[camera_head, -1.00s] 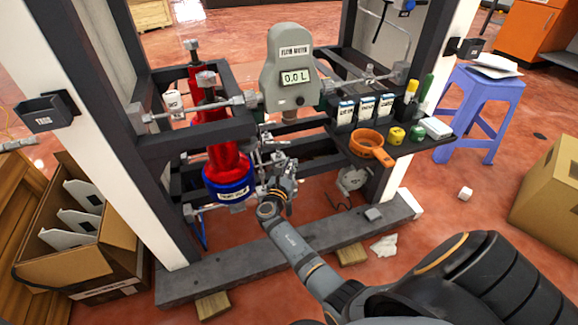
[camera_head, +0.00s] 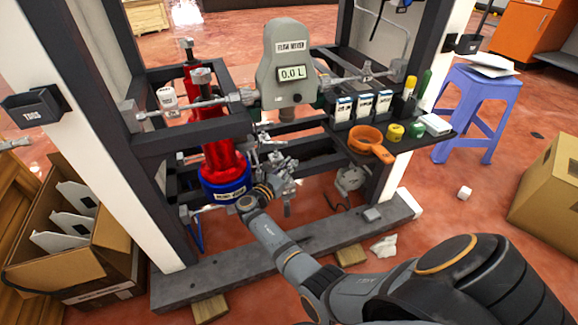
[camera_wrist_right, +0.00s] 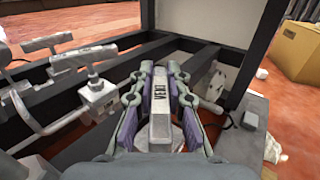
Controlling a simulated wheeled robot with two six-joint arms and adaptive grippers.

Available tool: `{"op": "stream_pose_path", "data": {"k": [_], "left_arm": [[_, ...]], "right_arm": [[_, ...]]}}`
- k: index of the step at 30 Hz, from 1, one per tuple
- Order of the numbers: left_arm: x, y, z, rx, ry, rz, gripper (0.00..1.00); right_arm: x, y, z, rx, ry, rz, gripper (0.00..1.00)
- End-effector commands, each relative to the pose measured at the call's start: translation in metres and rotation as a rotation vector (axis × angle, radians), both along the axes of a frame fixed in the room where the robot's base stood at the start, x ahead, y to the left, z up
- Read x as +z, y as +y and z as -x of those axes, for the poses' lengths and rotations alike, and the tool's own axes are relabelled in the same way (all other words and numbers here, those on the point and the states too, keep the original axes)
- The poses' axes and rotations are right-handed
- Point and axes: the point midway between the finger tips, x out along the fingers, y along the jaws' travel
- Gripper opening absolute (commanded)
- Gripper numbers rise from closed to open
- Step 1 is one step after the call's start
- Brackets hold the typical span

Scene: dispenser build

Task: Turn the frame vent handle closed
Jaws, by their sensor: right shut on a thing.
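The vent handle (camera_wrist_right: 158,105), a pale grey lever lettered VENT, sits between the two fingers of my right gripper (camera_wrist_right: 163,80) in the right wrist view. The fingers are shut on it from both sides. In the head view my right gripper (camera_head: 280,175) is low in the frame, just right of the blue-based red pump (camera_head: 225,180). The handle is too small and too hidden by the gripper to make out there. My left gripper is not in view.
The flow meter (camera_head: 288,65) reading 0.0 L hangs above. A shelf at right holds an orange strainer (camera_head: 368,142) and several small containers. Other pipe valves (camera_wrist_right: 85,70) stand left of my gripper in the wrist view. A dark base beam (camera_head: 230,270) runs below.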

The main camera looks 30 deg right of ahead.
Motion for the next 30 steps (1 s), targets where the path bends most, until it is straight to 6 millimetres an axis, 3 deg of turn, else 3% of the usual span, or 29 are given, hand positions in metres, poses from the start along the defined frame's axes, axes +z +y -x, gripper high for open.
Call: {"op": "stream_pose_path", "data": {"k": [2,3,7,18,30], "left_arm": [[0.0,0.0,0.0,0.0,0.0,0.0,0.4],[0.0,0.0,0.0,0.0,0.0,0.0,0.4],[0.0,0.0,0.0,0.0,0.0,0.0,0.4],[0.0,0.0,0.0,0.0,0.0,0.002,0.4],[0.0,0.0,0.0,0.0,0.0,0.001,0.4]], "right_arm": [[-0.001,0.0,0.0,-0.001,0.001,-0.001,0.0],[-0.001,0.0,0.0,-0.001,0.0,-0.001,0.19],[0.0,0.0,0.0,0.0,0.0,-0.001,0.37],[0.006,0.0,0.0,0.0,-0.003,-0.001,0.38],[0.085,0.0,0.0,0.001,-0.003,0.0,0.38]]}}
